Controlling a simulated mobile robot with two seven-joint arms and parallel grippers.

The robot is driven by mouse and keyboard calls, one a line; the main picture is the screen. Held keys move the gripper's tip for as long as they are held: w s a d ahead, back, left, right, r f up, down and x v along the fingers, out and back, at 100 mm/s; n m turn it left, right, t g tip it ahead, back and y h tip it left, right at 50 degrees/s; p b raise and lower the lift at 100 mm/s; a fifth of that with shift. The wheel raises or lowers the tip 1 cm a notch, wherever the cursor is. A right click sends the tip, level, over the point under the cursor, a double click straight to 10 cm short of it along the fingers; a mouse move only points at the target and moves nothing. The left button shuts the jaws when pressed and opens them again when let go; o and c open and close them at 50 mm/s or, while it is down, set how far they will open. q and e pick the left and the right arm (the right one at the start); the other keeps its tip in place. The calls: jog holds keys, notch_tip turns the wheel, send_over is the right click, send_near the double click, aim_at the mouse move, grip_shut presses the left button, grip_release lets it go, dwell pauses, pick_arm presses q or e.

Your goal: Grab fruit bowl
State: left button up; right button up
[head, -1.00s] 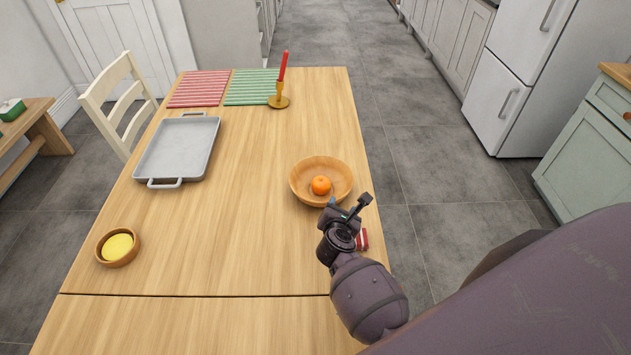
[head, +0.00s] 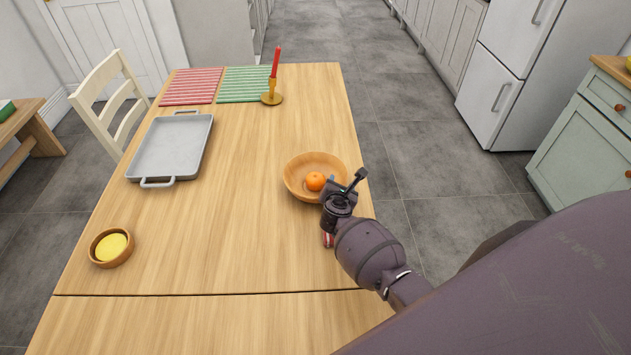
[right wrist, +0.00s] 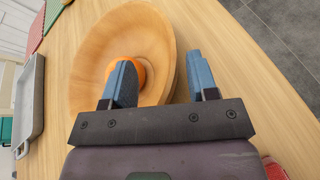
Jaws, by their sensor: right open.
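The fruit bowl (head: 297,180) is a round wooden bowl on the table near its right edge, with an orange (head: 315,181) inside. My right gripper (head: 344,186) is at the bowl's near right side in the head view. In the right wrist view the bowl (right wrist: 92,50) lies just ahead of the open jaws (right wrist: 160,80). One finger overlaps the bowl's inside and partly hides the orange (right wrist: 139,72); the other is outside the rim. The rim lies between them, and I cannot tell whether either finger touches it. My left gripper is not in view.
A red-and-white item (head: 327,240) is partly hidden under my right arm. A grey tray (head: 172,150), a small bowl with yellow contents (head: 111,247), a candle holder (head: 272,97) and striped placemats (head: 192,87) are on the table (head: 230,230). The table's middle is clear.

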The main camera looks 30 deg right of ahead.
grip_shut()
dwell(0.3)
jog(key=shift+r, duration=0.1)
